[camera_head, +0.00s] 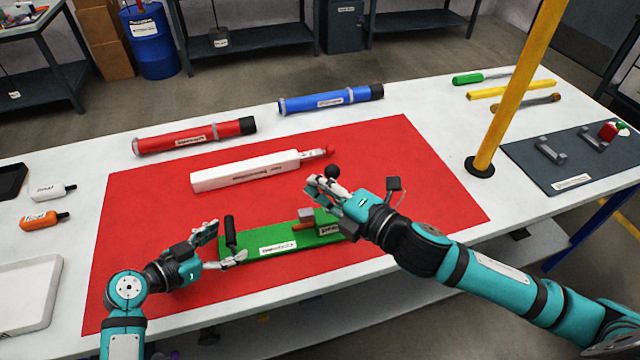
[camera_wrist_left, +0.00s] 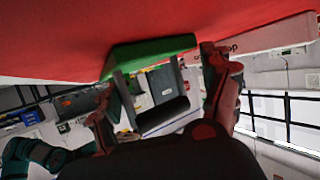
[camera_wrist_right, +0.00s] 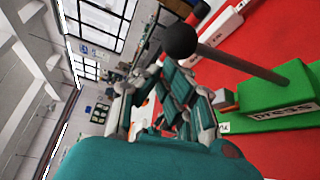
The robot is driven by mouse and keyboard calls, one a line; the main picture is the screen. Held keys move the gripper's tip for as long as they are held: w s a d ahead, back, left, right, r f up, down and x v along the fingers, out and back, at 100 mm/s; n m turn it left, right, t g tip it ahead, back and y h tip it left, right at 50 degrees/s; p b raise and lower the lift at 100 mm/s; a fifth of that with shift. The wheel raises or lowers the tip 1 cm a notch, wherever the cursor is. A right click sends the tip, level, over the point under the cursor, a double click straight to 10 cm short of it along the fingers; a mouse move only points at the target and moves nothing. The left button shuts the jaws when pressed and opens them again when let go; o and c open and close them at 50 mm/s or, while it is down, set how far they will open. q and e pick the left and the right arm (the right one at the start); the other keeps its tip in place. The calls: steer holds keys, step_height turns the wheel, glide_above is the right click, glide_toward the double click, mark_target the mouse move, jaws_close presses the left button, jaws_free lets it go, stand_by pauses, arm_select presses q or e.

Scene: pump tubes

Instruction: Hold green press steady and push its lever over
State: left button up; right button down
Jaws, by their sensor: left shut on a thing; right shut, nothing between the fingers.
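The green press (camera_head: 280,243) lies on the red mat (camera_head: 420,170) near the table's front edge. My left gripper (camera_head: 226,243) is shut on this handle; the handle (camera_wrist_left: 165,115) shows between the fingers in the left wrist view. The lever has a black ball (camera_head: 332,171) on a rod and rises at the press's right end. My right gripper (camera_head: 320,190) is shut and empty beside the ball. In the right wrist view the ball (camera_wrist_right: 180,40) and rod (camera_wrist_right: 245,67) tilt toward the fingers; contact is unclear.
A white boxed tool (camera_head: 245,172) lies on the mat behind the press. Red (camera_head: 190,137) and blue (camera_head: 330,100) tubes lie farther back. A yellow post (camera_head: 515,90) stands at the right, near a dark tray (camera_head: 580,165). Bottles (camera_head: 45,220) lie at the left.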

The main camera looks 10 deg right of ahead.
arm_select(q)
steer(key=shift+f, duration=0.1)
stand_by(0.3)
arm_select(e)
steer(key=shift+d+r+m, duration=0.15)
steer(key=shift+d+m, duration=0.25)
steer(key=shift+d, duration=0.15)
arm_select(q)
steer(key=shift+a, duration=0.1)
arm_select(e)
steer(key=d+f+m+t, duration=0.1)
steer(key=d+m+t, duration=0.5)
steer(key=d+m, duration=0.5)
steer(key=shift+w+d+f, duration=0.15)
steer(key=shift+d+f, duration=0.25)
steer(key=shift+d, duration=0.25)
